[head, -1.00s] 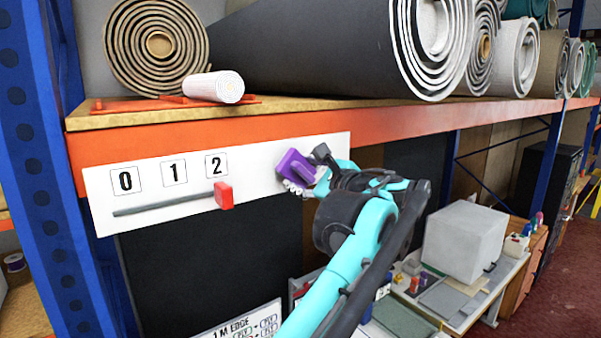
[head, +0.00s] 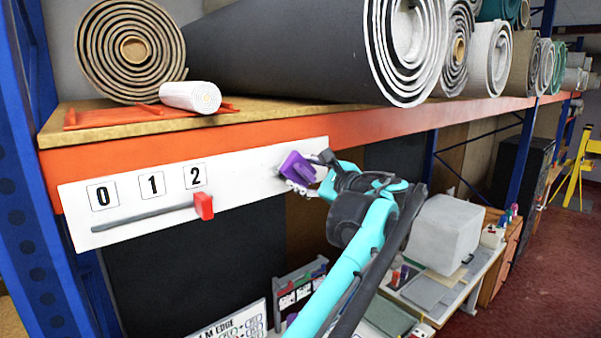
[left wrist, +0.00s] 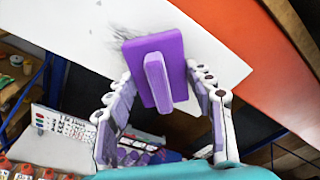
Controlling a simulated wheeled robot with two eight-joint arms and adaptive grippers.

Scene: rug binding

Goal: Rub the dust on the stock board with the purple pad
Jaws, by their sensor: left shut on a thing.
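The white stock board (head: 240,180) is on the orange shelf beam, with the numbers 0, 1, 2 and a red slider (head: 204,206) in a grey slot. My left gripper (head: 312,180) is at the board's right part. It is shut on the purple pad (head: 297,168), which shows in the left wrist view (left wrist: 158,70) with its handle toward the gripper. The pad's face is against or very near the board; I cannot tell which. Dark streaky dust (left wrist: 124,38) shows on the board beside the pad's upper left. Any dust behind the pad is hidden. My right gripper is not in view.
The orange beam (head: 390,120) runs just above the board. Rolled rugs (head: 130,48) lie on the shelf above. Below right stands a bench (head: 475,265) with a pale block (head: 445,232). A blue rack post (head: 30,190) stands at left.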

